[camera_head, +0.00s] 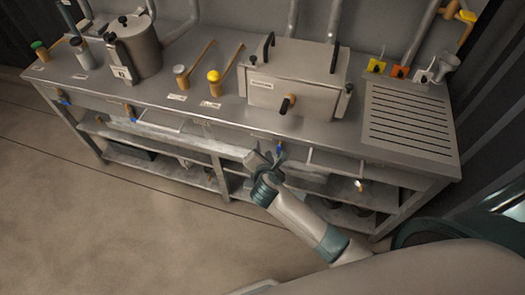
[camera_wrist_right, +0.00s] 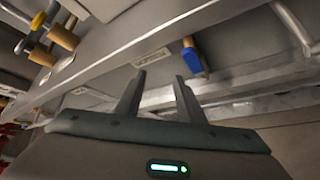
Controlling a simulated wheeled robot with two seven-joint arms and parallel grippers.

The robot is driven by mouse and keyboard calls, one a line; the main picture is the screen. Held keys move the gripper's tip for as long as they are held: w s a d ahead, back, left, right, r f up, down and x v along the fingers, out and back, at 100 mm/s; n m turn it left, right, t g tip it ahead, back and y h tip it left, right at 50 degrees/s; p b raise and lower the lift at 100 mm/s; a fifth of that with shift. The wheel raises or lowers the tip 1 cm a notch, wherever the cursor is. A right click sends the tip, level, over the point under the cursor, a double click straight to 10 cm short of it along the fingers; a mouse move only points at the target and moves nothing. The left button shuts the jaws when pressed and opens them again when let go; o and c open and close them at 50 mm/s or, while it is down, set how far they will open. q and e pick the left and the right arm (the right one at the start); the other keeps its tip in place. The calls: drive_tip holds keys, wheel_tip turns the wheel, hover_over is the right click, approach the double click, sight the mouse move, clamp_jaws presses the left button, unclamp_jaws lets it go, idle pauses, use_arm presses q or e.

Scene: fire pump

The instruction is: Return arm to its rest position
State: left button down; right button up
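My right arm (camera_head: 310,222) reaches out from the lower right in the head view, in front of the steel counter (camera_head: 215,115). My right gripper (camera_head: 264,158) is near the counter's front edge, by the lower shelves. In the right wrist view its two fingers (camera_wrist_right: 160,76) stand apart with nothing between them. A blue-handled fitting (camera_wrist_right: 192,58) shows just beyond the fingertips; whether they touch it cannot be told. My left gripper is not in view.
On the counter stand a steel pot (camera_head: 137,48), a steel box (camera_head: 292,80), yellow-capped (camera_head: 214,84) and green-capped (camera_head: 40,51) items and a slotted drain panel (camera_head: 408,120). Coloured valves (camera_head: 399,72) line the back right. Lower shelves (camera_head: 165,168) hold items. The floor (camera_head: 120,220) at left is clear.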

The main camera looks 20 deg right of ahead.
drive_tip(key=shift+f, duration=0.2)
idle(0.5)
drive_tip(key=s+d+f+m+g+y, duration=0.1)
drive_tip(key=s+f+m+g, duration=0.15)
drive_tip(key=s+f, duration=0.6)
drive_tip(key=s+d+f+m+g+y, duration=0.1)
drive_tip(key=s+f+m, duration=0.35)
drive_tip(key=f, duration=0.65)
drive_tip(key=s+d+f+m+g, duration=0.1)
drive_tip(key=s+f+m+g, duration=0.1)
drive_tip(key=s+f, duration=0.65)
drive_tip(key=s+d+f+m+g, duration=0.1)
drive_tip(key=s+f+m, duration=0.3)
drive_tip(key=s, duration=0.6)
drive_tip(key=s+d+f+m+g+y, duration=0.1)
drive_tip(key=s+f+m, duration=0.3)
drive_tip(key=s, duration=0.6)
drive_tip(key=s+d+f+m+g, duration=0.1)
drive_tip(key=s+f+m, duration=0.3)
drive_tip(key=s, duration=0.6)
wheel_tip(320, 180, down, 3)
drive_tip(key=shift+s+r+g, duration=0.15)
drive_tip(key=shift+s+g, duration=0.05)
drive_tip(key=shift+g, duration=0.65)
drive_tip(key=shift+s, duration=0.15)
